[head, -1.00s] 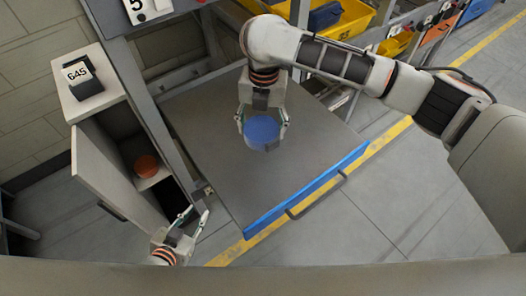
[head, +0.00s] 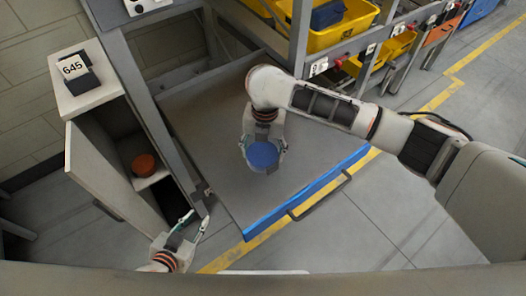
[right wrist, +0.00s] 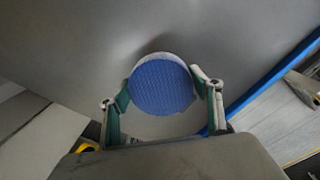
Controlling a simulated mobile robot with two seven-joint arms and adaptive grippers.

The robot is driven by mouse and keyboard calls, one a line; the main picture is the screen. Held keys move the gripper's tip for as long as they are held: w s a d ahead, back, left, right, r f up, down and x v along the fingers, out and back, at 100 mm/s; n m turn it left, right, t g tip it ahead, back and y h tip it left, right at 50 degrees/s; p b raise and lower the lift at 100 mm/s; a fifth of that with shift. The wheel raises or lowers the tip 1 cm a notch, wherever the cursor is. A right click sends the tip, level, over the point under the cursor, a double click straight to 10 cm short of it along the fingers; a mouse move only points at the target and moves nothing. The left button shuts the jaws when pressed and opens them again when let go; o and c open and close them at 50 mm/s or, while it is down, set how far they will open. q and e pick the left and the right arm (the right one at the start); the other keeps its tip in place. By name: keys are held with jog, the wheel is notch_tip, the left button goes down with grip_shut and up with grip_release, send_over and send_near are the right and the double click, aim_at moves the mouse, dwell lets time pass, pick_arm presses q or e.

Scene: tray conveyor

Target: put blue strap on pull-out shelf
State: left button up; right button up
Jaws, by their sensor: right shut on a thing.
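The blue strap, a round blue coil (head: 262,155), is between the fingers of my right gripper (head: 263,152) over the grey pull-out shelf (head: 215,130). My right gripper is shut on it. In the right wrist view the strap (right wrist: 162,86) shows its flat blue face between the two fingers (right wrist: 163,100), with the shelf surface behind it. I cannot tell whether the strap touches the shelf. The shelf has a blue front edge (head: 310,190) and a dark handle. My left gripper (head: 196,222) is open and empty, low beside the shelf's left side.
A cabinet (head: 100,150) with an open door stands at the left, holding an orange round item (head: 143,164). A device labelled 645 (head: 74,70) sits on top. Yellow bins (head: 335,32) are on a rack behind the shelf. The floor in front is clear.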

aim_at(264, 152)
jog(key=shift+f, duration=0.1)
jog(key=o, duration=1.3)
jog(key=shift+c, duration=0.2)
notch_tip(264, 152, up, 12)
jog(key=p, duration=0.2)
jog(key=shift+d+r+p, duration=0.2)
jog(key=shift+p, duration=0.15)
jog(key=shift+f, duration=0.1)
